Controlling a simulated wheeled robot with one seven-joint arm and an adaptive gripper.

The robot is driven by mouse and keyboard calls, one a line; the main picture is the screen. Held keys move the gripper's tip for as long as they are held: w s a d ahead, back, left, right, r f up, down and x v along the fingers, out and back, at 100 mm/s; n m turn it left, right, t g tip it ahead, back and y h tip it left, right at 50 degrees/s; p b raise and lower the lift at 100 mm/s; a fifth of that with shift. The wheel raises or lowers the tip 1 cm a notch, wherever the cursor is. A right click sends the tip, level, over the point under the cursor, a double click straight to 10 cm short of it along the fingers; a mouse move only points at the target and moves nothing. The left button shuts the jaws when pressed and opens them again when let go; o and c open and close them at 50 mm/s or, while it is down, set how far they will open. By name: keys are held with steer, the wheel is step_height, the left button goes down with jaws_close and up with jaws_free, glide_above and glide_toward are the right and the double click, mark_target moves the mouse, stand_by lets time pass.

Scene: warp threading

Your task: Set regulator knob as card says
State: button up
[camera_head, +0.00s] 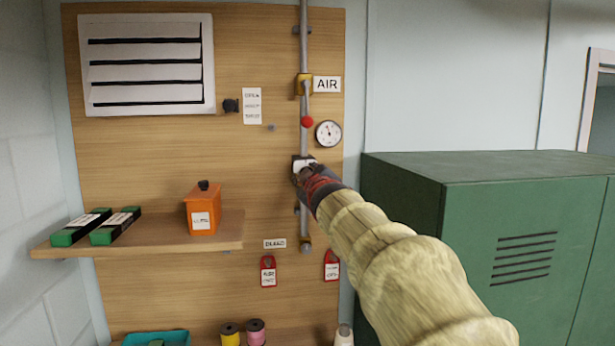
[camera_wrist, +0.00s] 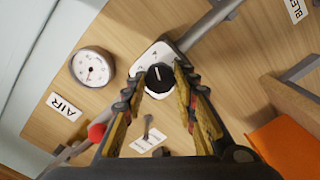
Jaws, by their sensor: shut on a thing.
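The regulator (camera_head: 302,164) sits on the grey air pipe, below the round gauge; its pale body also shows in the wrist view (camera_wrist: 151,53). Its black knob (camera_wrist: 159,77) has a white pointer line on its face. My gripper (camera_wrist: 160,84) is shut on the knob, with a finger on each side; in the head view it hides the knob. A white card (camera_head: 252,105) hangs on the board left of the pipe; its writing is too small to read. The gauge (camera_head: 328,133) has a white dial; it also shows in the wrist view (camera_wrist: 92,66).
A shelf (camera_head: 150,236) at left holds an orange box (camera_head: 202,210) and green boxes. Red tags (camera_head: 268,271) hang below. A green cabinet (camera_head: 500,220) stands at right.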

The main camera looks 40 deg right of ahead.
steer(key=o, duration=1.2)
steer(key=shift+c, duration=0.2)
steer(key=v, duration=1.2)
steer(key=shift+w, duration=0.1)
